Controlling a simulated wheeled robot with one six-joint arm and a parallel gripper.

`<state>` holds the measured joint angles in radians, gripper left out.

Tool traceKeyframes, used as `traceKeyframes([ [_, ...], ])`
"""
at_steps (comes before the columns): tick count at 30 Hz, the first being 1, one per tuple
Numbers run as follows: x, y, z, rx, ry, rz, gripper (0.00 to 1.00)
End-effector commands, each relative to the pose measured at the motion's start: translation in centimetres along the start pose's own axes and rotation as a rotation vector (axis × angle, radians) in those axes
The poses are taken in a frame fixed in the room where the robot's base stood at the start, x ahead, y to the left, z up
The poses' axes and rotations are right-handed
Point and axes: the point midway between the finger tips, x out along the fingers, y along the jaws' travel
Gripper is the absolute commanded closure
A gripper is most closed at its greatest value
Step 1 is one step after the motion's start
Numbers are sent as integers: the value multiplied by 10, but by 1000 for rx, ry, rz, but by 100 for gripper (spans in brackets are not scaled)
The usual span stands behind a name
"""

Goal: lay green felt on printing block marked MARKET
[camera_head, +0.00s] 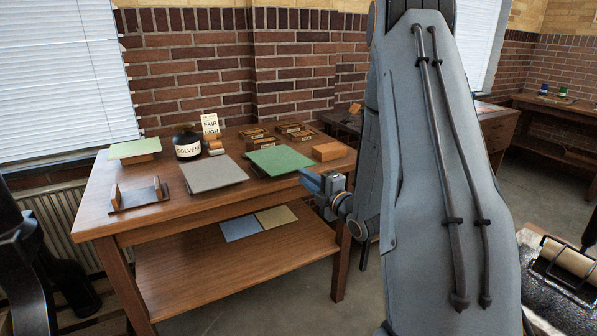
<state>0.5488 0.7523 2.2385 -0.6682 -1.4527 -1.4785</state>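A green felt sheet (280,160) shows flat at the right of the wooden table, raised a little at its edges. What lies under it is mostly hidden. My gripper (307,179), with blue fingers, is at the felt's front right edge; I cannot tell whether it touches or grips the felt. Several dark printing blocks with small labels (290,128) stand behind the felt, but the labels are too small to read, so I cannot tell which is marked MARKET. A paler green sheet (133,148) lies on a wooden block at the far left.
A grey sheet (214,174) lies left of the felt. A solvent bottle (187,145) and a card (210,124) stand behind it. A wooden holder (138,195) is at front left, an orange-brown block (330,151) at right. The table (190,208) has bare wood in front.

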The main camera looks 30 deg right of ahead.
Motion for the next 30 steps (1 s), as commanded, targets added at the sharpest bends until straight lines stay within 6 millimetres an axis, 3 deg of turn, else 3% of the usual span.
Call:
traceKeyframes([
  [12,48,-1,-1,0,1,0,85],
  [26,56,0,0,1,0,0,85],
  [30,56,0,0,1,0,0,97],
])
